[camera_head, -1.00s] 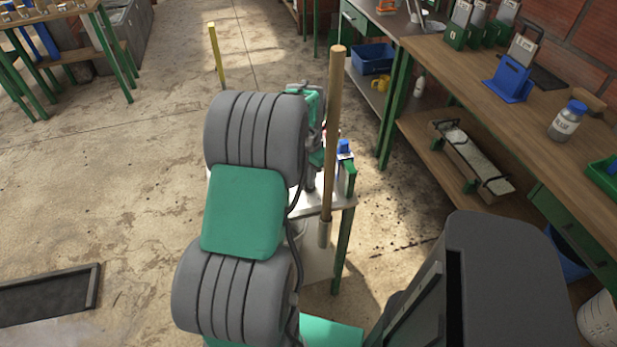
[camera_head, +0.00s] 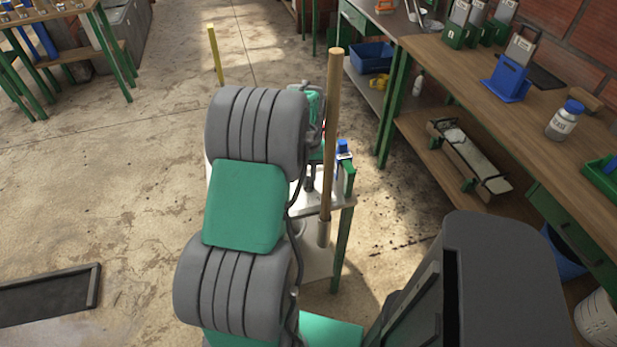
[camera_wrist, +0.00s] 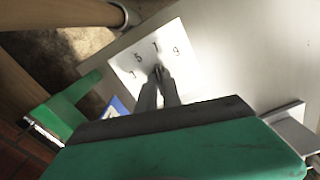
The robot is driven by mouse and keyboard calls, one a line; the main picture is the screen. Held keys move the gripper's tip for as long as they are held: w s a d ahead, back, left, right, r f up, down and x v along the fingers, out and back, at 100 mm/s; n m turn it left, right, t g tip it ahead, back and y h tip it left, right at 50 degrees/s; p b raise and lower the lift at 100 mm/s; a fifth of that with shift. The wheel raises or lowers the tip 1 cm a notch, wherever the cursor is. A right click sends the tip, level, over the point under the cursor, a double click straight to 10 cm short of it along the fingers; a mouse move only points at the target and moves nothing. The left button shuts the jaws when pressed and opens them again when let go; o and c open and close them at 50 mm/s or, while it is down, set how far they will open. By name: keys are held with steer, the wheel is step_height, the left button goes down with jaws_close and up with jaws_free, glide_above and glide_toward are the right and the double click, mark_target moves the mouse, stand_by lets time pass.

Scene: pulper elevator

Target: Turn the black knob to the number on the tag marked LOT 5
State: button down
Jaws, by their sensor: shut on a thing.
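In the wrist view a white dial plate (camera_wrist: 185,68) carries several black figures in an arc. I read a 5 and a 9; the others are less clear. My gripper (camera_wrist: 158,76) points at the plate just below these figures, its two fingers close together. It is shut on the black knob, which is mostly hidden between the fingertips; where the knob points cannot be read. I cannot make out a tag marked LOT 5 in either view.
A wooden pole (camera_head: 332,130) stands upright close to the right of my arm, by a small white-topped table (camera_head: 312,203). A blue-capped item (camera_head: 343,150) is at that table's right edge. A long workbench (camera_head: 470,75) with a jar (camera_head: 564,122) runs along the right.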

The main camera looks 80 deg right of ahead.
mark_target(309, 182)
steer(key=shift+n, duration=0.4)
steer(key=c, duration=1.5)
jaws_free()
steer(key=shift+r, duration=0.1)
step_height(309, 182, up, 8)
steer(key=shift+f, duration=0.15)
